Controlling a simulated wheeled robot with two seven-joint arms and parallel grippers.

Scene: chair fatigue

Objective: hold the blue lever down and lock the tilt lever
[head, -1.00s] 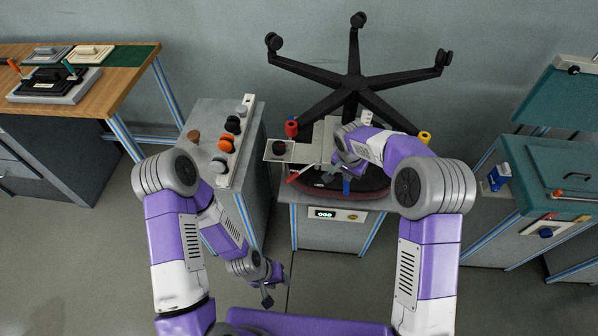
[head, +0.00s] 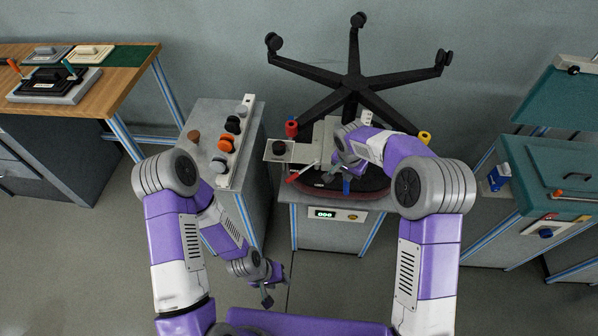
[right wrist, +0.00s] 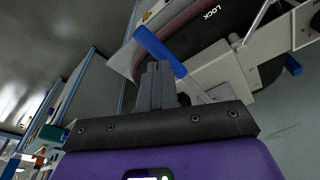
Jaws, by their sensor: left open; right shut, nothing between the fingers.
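The upside-down chair's seat (head: 368,184) rests on a stand, with its mechanism plate (head: 322,140) on top. The blue lever (head: 346,187) sticks out at the seat's front; in the right wrist view a blue lever (right wrist: 160,50) crosses just beyond my fingertips. My right gripper (head: 338,162) is shut and empty, and its fingers (right wrist: 154,70) appear close against that lever; I cannot tell if they touch. A red-tipped lever (head: 299,174) angles out left of the blue one, and I cannot tell if it is the tilt lever. My left gripper (head: 267,300) is open, low over the floor.
The word LOCK (right wrist: 215,16) shows beside the mechanism. A grey cabinet (head: 205,155) with several knobs stands left of the chair. A teal machine (head: 555,175) stands at the right. The chair's black star base (head: 354,88) rises behind. Floor is clear around my left gripper.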

